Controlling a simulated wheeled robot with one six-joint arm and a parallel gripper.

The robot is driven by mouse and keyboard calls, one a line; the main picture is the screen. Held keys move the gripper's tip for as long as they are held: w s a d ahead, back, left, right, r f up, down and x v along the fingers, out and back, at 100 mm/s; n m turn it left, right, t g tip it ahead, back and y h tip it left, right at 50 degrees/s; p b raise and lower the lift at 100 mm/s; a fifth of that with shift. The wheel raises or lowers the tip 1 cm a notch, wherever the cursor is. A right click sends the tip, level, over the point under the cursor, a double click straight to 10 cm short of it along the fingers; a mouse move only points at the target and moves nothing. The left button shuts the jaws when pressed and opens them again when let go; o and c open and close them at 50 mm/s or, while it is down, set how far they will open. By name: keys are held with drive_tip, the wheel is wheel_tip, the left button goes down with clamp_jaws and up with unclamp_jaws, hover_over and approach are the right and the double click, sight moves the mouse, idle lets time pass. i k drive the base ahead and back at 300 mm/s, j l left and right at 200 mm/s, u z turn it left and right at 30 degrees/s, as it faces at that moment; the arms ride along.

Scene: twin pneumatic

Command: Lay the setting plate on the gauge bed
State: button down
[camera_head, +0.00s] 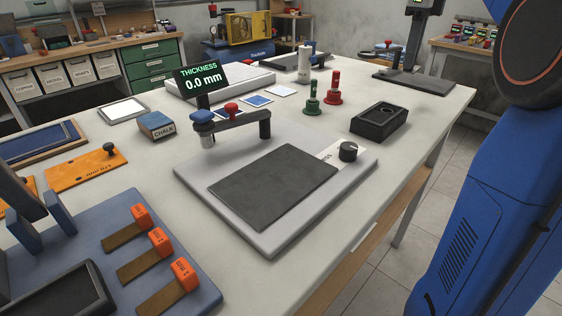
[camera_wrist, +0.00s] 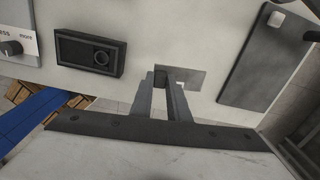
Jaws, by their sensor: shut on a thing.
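The thickness gauge stands mid-table in the head view. Its gauge bed (camera_head: 275,187) is a bare dark rectangle on a light grey base, with a blue-topped probe arm (camera_head: 235,122) over its far left and a black knob (camera_head: 348,151) at its far right corner. The display (camera_head: 200,77) reads 0.0 mm. In the wrist view my gripper (camera_wrist: 170,74) is shut on a thin plain grey plate, apparently the setting plate (camera_wrist: 190,77), which sticks out to the right of the fingers. In the head view neither gripper nor held plate shows; only my blue arm does.
A black block with a round recess (camera_head: 380,121) stands beyond the gauge, also in the wrist view (camera_wrist: 90,54). Red and green knobbed pieces (camera_head: 312,98) stand behind. An orange plate (camera_head: 84,170) and a blue tray (camera_head: 195,285) with orange-handled strips lie left of the gauge.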

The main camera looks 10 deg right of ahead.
sight(281, 173)
drive_tip(key=k+j, duration=0.2)
drive_tip(key=j, duration=0.2)
drive_tip(key=k+j, duration=0.2)
drive_tip(key=j, duration=0.25)
drive_tip(key=k+j, duration=0.2)
drive_tip(key=j, duration=0.2)
drive_tip(key=k+j, duration=0.2)
drive_tip(key=j, duration=0.2)
drive_tip(key=k+j, duration=0.2)
drive_tip(key=j, duration=0.2)
